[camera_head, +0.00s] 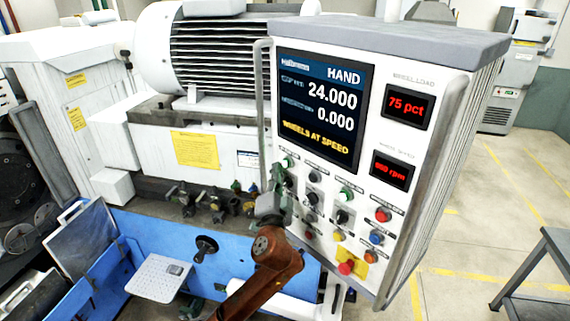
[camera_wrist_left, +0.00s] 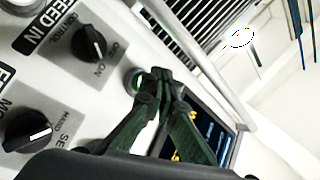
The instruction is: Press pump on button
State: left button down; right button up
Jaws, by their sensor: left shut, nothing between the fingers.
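A grey-white control panel (camera_head: 372,190) carries rows of buttons and knobs below its screen. In the head view their labels are too small to read, so I cannot tell which is the pump on button. My left gripper (camera_head: 281,172) is at the panel's left edge, beside a green button (camera_head: 288,161) at the top of the left column. In the left wrist view my left gripper (camera_wrist_left: 160,76) is shut and empty. Its tips are right beside a round green-ringed button (camera_wrist_left: 135,80) and partly cover it; I cannot tell whether they touch.
Black selector knobs (camera_wrist_left: 90,43) sit close to the fingers. A metal handle bar (camera_head: 262,110) runs along the panel's left edge. A red button (camera_head: 346,267) on a yellow plate is lower on the panel. A grey table (camera_head: 545,270) stands right.

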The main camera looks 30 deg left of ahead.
pick_arm(q)
jog(key=shift+s+a+p, duration=0.2)
jog(key=shift+s+a, duration=0.1)
jog(key=shift+s, duration=0.5)
jog(key=shift+s+a+p, duration=0.25)
jog(key=shift+s, duration=0.5)
jog(key=shift+s+a+p, duration=0.2)
jog(key=shift+s+a, duration=0.1)
jog(key=shift+s, duration=0.5)
